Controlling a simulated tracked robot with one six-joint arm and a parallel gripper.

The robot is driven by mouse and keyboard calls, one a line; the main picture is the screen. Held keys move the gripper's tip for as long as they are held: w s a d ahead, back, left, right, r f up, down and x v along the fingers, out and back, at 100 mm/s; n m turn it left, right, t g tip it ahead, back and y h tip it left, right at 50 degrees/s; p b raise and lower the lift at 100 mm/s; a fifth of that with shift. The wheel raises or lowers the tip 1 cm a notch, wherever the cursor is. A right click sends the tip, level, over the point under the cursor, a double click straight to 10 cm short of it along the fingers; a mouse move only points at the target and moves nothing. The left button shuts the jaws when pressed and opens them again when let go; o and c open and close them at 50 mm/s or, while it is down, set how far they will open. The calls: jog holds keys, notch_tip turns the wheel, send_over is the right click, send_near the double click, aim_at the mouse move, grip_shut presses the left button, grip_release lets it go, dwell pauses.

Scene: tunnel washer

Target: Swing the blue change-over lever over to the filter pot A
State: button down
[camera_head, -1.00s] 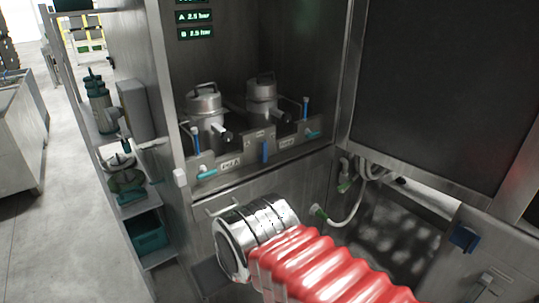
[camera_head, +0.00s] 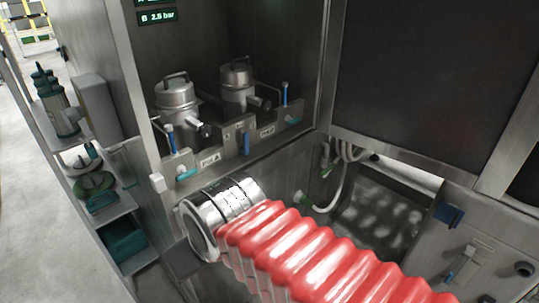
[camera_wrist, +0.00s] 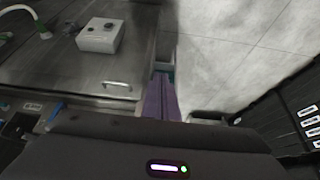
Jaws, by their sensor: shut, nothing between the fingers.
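Filter pot A (camera_head: 175,96), a silver canister, stands on the left behind the "POT A" label (camera_head: 210,159). The other silver pot (camera_head: 237,84) is on the right. In the wrist view my gripper (camera_wrist: 161,84) shows as purple fingers, shut and empty. In the head view its fingers are not visible; my red-sleeved arm is in front of and below the panel. A small blue part (camera_wrist: 55,111) shows at the left in the wrist view; I cannot tell which handle it is.
Teal handles sit left (camera_head: 186,173) and right (camera_head: 293,120) of the lever. Thin blue-topped valves (camera_head: 170,136) stand near the pots. A shelf (camera_head: 112,212) with green items is at left. A pale hose (camera_head: 332,197) hangs below the panel. Open floor (camera_head: 35,200) lies far left.

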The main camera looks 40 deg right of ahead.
aim_at(244, 143)
jog(key=w+d+m+t+h, duration=0.35)
jog(key=w+d, duration=0.95)
jog(key=d, duration=0.5)
jog(key=w+d+t+h, duration=0.1)
jog(key=w+d+t, duration=0.2)
jog(key=d, duration=1.2)
jog(key=shift+f+t+h, duration=0.2)
jog(key=shift+t+h, duration=0.15)
jog(key=shift+t, duration=1.3)
jog(key=shift+x, duration=7)
